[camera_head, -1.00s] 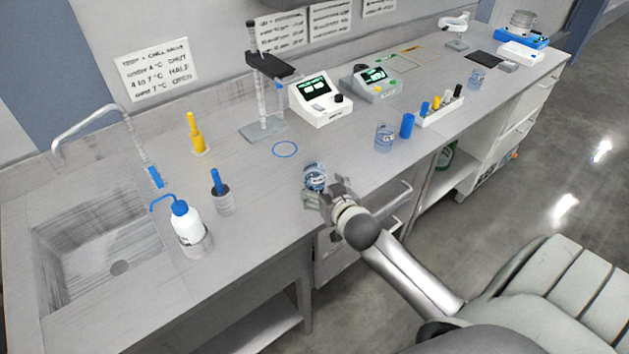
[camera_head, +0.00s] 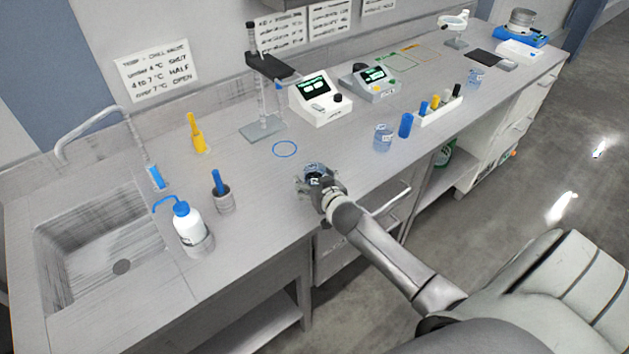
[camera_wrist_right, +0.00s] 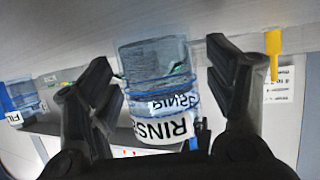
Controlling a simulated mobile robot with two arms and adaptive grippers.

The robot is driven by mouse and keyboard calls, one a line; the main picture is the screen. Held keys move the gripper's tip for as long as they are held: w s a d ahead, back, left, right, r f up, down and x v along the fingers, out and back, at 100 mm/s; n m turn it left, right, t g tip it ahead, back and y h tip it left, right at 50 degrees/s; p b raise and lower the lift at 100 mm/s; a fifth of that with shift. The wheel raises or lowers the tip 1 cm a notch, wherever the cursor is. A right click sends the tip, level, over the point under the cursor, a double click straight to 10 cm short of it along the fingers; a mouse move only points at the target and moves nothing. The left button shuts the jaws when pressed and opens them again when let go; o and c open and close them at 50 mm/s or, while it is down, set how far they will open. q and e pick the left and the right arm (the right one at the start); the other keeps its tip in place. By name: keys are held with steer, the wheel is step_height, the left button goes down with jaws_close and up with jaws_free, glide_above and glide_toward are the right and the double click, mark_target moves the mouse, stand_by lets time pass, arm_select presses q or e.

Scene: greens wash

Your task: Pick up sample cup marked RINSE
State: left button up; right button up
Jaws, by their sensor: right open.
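The sample cup marked RINSE (camera_wrist_right: 158,75) is a clear cup with a white label band. In the right wrist view it stands between the two spread fingers of my right gripper (camera_wrist_right: 160,95), with gaps on both sides. In the head view the cup (camera_head: 315,169) is near the counter's front edge, partly hidden by my right gripper (camera_head: 318,182), which is open around it. My left gripper is not in view.
Another clear cup (camera_head: 383,137) stands to the right, beside a blue cylinder (camera_head: 405,125) and a rack of coloured vials (camera_head: 440,111). A wash bottle (camera_head: 187,225) stands by the sink (camera_head: 75,270) at left. The blue ring (camera_head: 285,149) on the counter is empty.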

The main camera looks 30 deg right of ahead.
steer(key=c, duration=1.2)
steer(key=shift+o, duration=0.2)
steer(key=shift+r, duration=0.2)
